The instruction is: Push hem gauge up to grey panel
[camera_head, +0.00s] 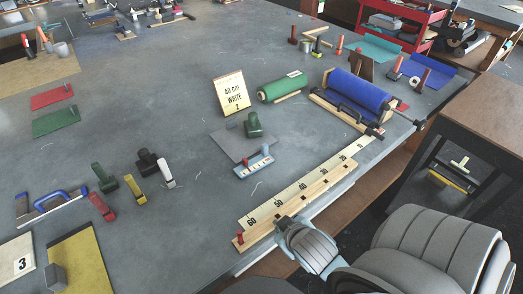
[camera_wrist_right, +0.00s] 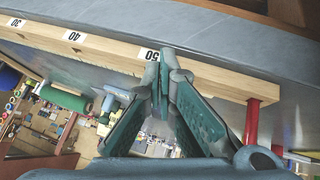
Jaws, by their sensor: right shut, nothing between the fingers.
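The hem gauge (camera_head: 253,166), a small light-blue block with a marked pale strip and a short upright knob, lies on the table in the head view. Just behind it is the flat grey panel (camera_head: 226,144), with a green handled weight (camera_head: 253,125) on it. The gauge lies close to the panel's front edge; I cannot tell whether they touch. My right gripper (camera_head: 281,225) is shut and empty at the table's front edge, beside the long wooden ruler and well in front of the gauge. Its closed fingertips (camera_wrist_right: 164,62) show by the ruler in the wrist view. My left gripper is out of view.
The long numbered wooden ruler (camera_head: 300,193) with a red peg (camera_head: 239,237) lies between my right gripper and the gauge. A green roll (camera_head: 284,87), a blue roll (camera_head: 358,89) and a label card (camera_head: 232,93) stand behind. Handled tools (camera_head: 103,207) lie left.

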